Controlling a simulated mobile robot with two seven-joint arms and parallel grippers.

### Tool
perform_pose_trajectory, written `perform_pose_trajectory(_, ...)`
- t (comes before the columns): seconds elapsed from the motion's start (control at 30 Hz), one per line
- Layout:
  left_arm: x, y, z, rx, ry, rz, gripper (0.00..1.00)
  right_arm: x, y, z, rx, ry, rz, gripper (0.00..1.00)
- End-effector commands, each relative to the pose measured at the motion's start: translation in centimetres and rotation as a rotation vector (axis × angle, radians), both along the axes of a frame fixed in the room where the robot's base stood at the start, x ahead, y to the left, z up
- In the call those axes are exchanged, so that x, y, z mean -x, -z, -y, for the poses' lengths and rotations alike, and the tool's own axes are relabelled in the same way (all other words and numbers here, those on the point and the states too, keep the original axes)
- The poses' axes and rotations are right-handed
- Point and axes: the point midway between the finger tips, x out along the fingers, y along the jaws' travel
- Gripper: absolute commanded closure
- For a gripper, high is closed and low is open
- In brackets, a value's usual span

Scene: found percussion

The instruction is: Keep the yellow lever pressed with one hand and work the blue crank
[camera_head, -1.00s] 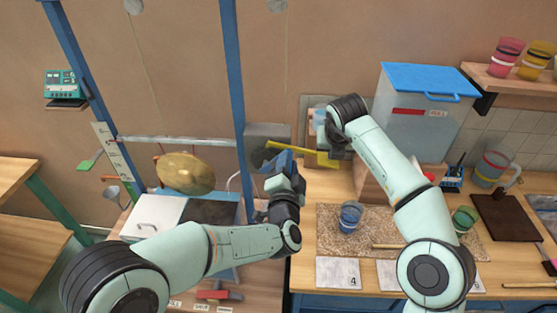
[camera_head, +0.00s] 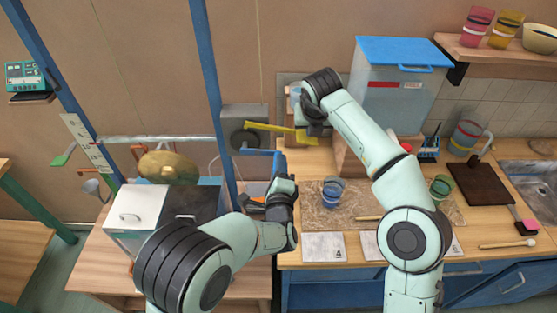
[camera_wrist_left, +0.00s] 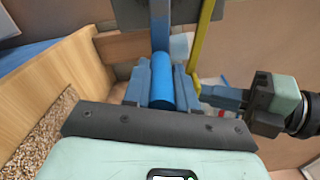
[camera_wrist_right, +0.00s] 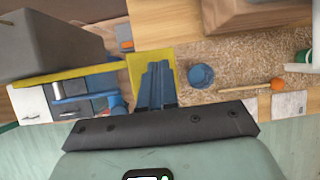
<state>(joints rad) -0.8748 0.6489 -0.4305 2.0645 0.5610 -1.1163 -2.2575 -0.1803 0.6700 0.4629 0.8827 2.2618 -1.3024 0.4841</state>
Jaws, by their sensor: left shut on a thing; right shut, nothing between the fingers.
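The yellow lever (camera_head: 270,127) sticks out to the right from a grey box (camera_head: 232,112) on the wall side and ends in a flat yellow plate (camera_wrist_right: 139,68). My right gripper (camera_head: 314,127) is shut and empty at that plate; in the right wrist view its fingers (camera_wrist_right: 157,80) lie over the plate, and I cannot tell how firmly they touch. The blue crank (camera_head: 262,152) sits below the lever. My left gripper (camera_head: 278,180) is shut on its handle; the left wrist view shows the blue cylinder (camera_wrist_left: 162,80) between the fingers.
A blue cup (camera_head: 332,192) stands on a speckled mat right of my left gripper. A blue post (camera_head: 208,85) rises left of the grey box. A blue-lidded grey bin (camera_head: 395,95) stands behind my right arm.

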Motion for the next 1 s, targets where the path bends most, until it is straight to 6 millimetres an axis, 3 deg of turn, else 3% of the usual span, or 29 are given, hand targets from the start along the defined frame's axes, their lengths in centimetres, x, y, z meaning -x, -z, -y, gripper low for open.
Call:
perform_pose_trajectory(0.4, 0.0, 2.6, -0.6, -0.253, 0.001, -0.003, 1.00, 0.0, 0.1, 0.0, 0.001, 0.000, -0.003, 1.00)
perform_pose_trajectory(1.0, 0.0, 3.0, -0.9, -0.313, -0.001, -0.003, 1.00, 0.0, 0.1, 0.0, 0.001, 0.001, -0.002, 1.00)
